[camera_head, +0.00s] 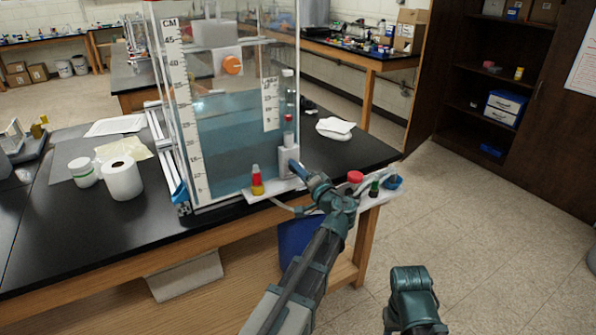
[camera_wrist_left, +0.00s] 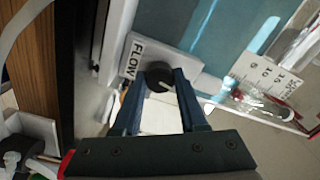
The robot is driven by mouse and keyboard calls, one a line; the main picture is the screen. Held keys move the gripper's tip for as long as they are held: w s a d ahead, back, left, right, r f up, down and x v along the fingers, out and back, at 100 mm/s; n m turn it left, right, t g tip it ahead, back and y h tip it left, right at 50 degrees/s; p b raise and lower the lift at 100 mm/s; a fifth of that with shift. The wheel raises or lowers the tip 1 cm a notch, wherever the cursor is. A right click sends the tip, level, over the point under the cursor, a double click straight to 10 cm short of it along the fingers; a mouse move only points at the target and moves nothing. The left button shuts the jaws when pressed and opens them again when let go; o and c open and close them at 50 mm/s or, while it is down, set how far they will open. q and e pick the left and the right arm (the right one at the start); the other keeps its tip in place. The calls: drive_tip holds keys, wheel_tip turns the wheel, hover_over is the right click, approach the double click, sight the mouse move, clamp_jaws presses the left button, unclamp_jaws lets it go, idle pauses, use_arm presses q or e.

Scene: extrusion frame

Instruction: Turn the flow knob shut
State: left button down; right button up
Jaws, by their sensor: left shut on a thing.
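The flow knob (camera_wrist_left: 158,82) is a round black dial with a pale pointer line. In the left wrist view it sits on a light grey block beside a "FLOW" label (camera_wrist_left: 131,60). My left gripper (camera_wrist_left: 160,75) has its two blue fingers on either side of the knob, shut on it. In the head view my left gripper (camera_head: 296,168) reaches the grey block (camera_head: 288,158) at the lower right of the clear water tank (camera_head: 238,130). The knob is hidden there. The pointer stands tilted in the wrist view; its set mark cannot be read.
A red-and-yellow bottle (camera_head: 257,182) stands left of the gripper. A red cap (camera_head: 355,177) and a green-topped item (camera_head: 374,187) stand to its right on a white ledge. A white roll (camera_head: 121,178) is on the black bench. The floor at right is clear.

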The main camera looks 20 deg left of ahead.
use_arm(q)
drive_tip(key=shift+f+m, duration=0.1)
drive_tip(key=shift+m, duration=7.6)
drive_tip(key=shift+c, duration=2.2)
unclamp_jaws()
drive_tip(key=shift+d, duration=0.1)
drive_tip(key=v, duration=1.3)
drive_tip(key=shift+s+d, duration=0.2)
drive_tip(key=shift+s, duration=0.1)
